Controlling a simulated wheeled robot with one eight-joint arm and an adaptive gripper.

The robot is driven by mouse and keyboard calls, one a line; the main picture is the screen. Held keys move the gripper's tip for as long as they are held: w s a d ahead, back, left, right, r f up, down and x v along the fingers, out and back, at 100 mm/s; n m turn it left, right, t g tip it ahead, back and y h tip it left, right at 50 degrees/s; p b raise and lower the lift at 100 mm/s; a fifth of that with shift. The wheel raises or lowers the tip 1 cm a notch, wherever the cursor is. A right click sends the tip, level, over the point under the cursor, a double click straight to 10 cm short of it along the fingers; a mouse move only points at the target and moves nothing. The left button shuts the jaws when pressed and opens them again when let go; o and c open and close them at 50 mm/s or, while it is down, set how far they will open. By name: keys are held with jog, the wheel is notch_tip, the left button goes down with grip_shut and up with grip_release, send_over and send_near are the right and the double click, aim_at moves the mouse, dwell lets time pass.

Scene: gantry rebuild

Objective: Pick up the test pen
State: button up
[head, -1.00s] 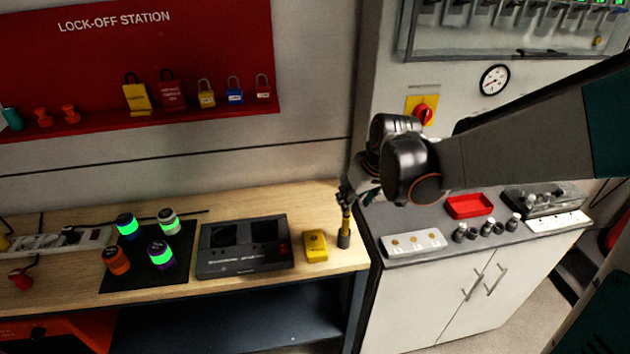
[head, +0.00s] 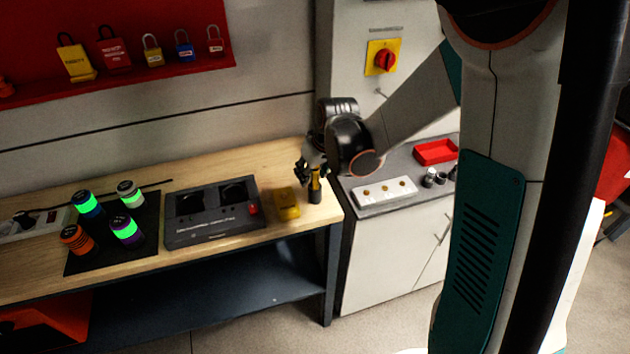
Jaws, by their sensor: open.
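The test pen (head: 316,185) looks to be the slim yellow and black piece standing upright in a dark round holder (head: 315,197) near the right end of the wooden bench. My gripper (head: 311,173) is at the pen's upper part, reaching in from the right and above. Its fingers are open and show on the left of the pen and close behind it. The pen's top is partly hidden by the gripper. I cannot tell whether the fingers touch it.
A yellow box (head: 287,204) stands just left of the holder. A dark grey charger-like unit (head: 213,212) and a black mat (head: 149,243) with several capped cylinders lie further left. The bench (head: 270,165) ends just right of the pen, beside a grey-topped cabinet (head: 353,199).

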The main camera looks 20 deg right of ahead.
grip_shut()
jog(key=shift+r, duration=0.1)
